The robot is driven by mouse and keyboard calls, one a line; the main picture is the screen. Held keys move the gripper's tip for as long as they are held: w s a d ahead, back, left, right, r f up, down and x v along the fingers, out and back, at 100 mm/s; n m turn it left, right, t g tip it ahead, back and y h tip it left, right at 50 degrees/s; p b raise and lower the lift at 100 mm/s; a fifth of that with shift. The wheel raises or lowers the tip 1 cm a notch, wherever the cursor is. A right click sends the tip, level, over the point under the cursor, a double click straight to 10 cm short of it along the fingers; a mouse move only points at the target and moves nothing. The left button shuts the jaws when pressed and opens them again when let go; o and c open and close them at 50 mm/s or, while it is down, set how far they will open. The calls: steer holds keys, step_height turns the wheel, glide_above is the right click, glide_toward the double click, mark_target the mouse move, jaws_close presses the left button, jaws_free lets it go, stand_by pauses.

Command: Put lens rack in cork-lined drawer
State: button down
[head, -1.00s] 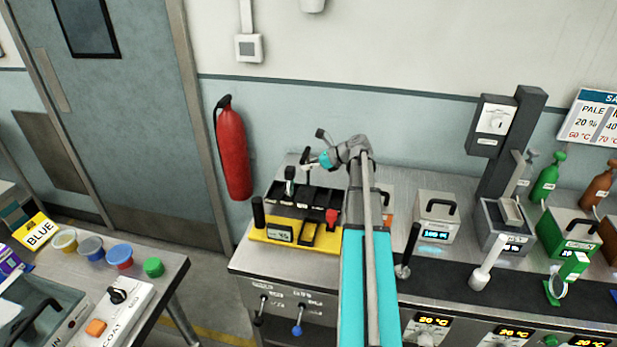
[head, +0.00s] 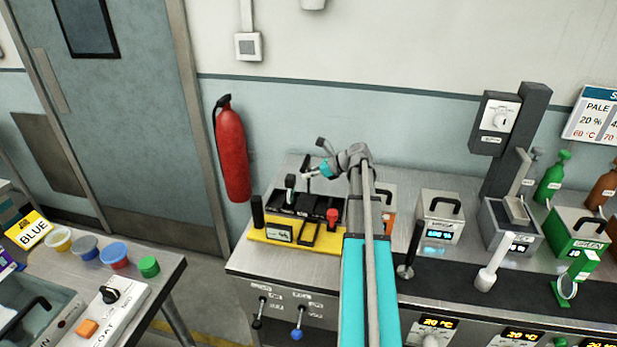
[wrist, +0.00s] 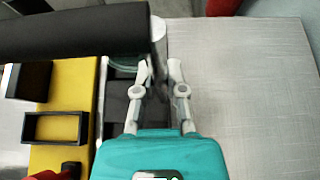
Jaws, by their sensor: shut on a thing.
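My gripper (head: 307,173) is at the back left of the steel bench in the head view, low over a black compartment tray (head: 321,194). In the wrist view its two pale fingers (wrist: 161,68) are close together on a narrow thing. I take this to be the lens rack, but it is too small and hidden to make out its shape. Dark compartments lie below the fingers. I see no cork surface, so I cannot tell which part is the cork-lined drawer.
A yellow base (head: 290,244) with a display borders the tray in front. A black upright post (head: 257,211) stands at its left, a red knob (head: 333,214) at its right. A grey box (head: 440,217) stands right of my arm. Bare steel (wrist: 245,100) lies right of the tray in the wrist view.

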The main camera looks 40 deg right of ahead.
steer(key=shift+f, duration=0.1)
steer(key=c, duration=0.7)
jaws_free()
steer(key=shift+s+d+r+p, duration=0.25)
steer(key=shift+s+r+p, duration=0.05)
steer(key=shift+r, duration=0.15)
steer(key=shift+p+v, duration=2.6)
steer(key=shift+v, duration=2.9)
